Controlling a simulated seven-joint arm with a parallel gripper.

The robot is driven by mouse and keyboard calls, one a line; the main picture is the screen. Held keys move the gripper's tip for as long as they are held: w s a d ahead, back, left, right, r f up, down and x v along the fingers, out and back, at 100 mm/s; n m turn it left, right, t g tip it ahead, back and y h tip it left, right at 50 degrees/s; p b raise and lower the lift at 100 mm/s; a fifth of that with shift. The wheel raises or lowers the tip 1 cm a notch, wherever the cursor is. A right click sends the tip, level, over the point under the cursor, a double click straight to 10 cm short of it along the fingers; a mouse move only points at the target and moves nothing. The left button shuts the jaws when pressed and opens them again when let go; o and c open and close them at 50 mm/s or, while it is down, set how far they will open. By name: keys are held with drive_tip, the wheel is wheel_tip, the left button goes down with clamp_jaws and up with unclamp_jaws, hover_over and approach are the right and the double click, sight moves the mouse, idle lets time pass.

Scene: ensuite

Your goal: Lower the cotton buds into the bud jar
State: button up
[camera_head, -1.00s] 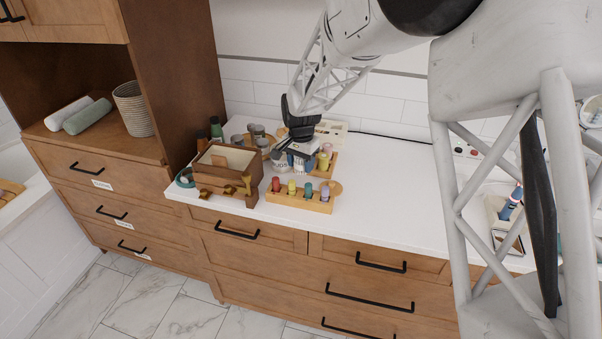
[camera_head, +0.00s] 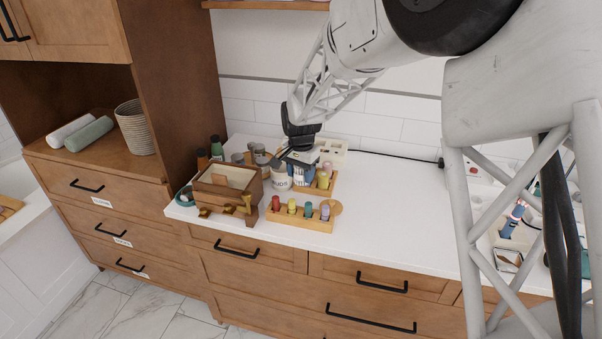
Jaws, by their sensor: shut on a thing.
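The bud jar (camera_head: 279,180) is a pale round jar with dark lettering on its side. It stands on the white counter, just right of the wooden box. My gripper (camera_head: 301,165) points down over the counter, close to the jar's right side as seen here. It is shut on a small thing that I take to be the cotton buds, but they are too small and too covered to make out. A blue and white patch shows at the fingers. I cannot tell whether any buds are inside the jar's mouth.
A wooden box (camera_head: 213,190) stands left of the jar. A peg rack with coloured pegs (camera_head: 291,219) lies in front and another (camera_head: 328,185) close on the right. Several small jars and bottles (camera_head: 217,147) stand behind. The counter (camera_head: 400,215) is clear to the right.

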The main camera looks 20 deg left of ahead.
drive_tip(key=shift+w+a+r, duration=0.1)
drive_tip(key=shift+r, duration=0.05)
drive_tip(key=shift+w+a+r, duration=0.25)
drive_tip(key=shift+a+r, duration=0.05)
drive_tip(key=shift+r, duration=0.1)
drive_tip(key=w+a, duration=0.7)
drive_tip(key=a, duration=0.1)
drive_tip(key=shift+w+a+r, duration=0.3)
drive_tip(key=shift+a+r, duration=0.05)
drive_tip(key=shift+r, duration=0.05)
drive_tip(key=shift+f, duration=0.2)
idle(0.6)
